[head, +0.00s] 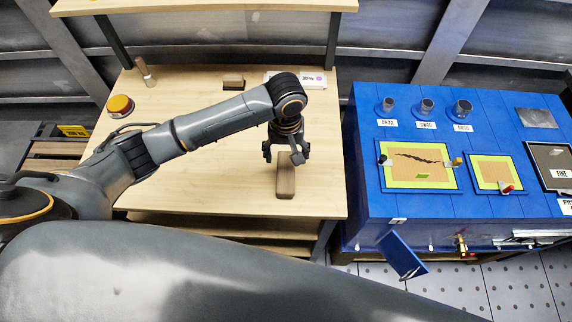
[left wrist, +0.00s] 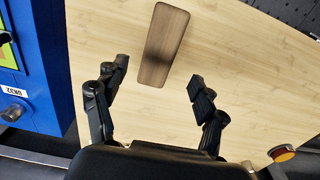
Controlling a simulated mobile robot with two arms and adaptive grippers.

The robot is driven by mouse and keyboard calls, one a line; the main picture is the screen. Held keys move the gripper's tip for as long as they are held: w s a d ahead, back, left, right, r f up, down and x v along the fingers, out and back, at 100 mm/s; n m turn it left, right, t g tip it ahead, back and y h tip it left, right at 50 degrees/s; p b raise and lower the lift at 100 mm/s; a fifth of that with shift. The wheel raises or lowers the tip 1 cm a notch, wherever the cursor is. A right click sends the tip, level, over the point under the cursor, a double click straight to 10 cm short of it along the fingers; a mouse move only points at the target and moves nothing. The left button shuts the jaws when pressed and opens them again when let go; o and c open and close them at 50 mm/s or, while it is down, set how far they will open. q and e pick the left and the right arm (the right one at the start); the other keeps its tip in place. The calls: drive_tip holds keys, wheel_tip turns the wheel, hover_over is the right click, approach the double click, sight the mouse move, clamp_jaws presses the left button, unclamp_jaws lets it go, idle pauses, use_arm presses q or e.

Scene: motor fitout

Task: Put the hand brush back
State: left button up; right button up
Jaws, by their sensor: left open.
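A long brown wooden block, which looks like the hand brush (head: 285,182), lies on the light wooden table (head: 215,185) near its front right. No bristles show. In the left wrist view the brush (left wrist: 163,45) lies lengthwise ahead of the fingers. My left gripper (head: 285,153) is above the table at the brush's far end, pointing down. In the left wrist view the gripper (left wrist: 158,75) is open, one finger to each side of the brush's near end, and holds nothing. I cannot tell the exact height gap. My right gripper is in neither view.
A small brown block (head: 233,82) and a white label (head: 285,79) are at the table's back. An upright object (head: 145,72) and an orange-topped button (head: 120,106) are at the left. A blue cabinet (head: 375,200) with panels stands right, across a gap.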

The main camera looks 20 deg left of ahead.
use_arm(q)
drive_tip(key=shift+r, duration=1.45)
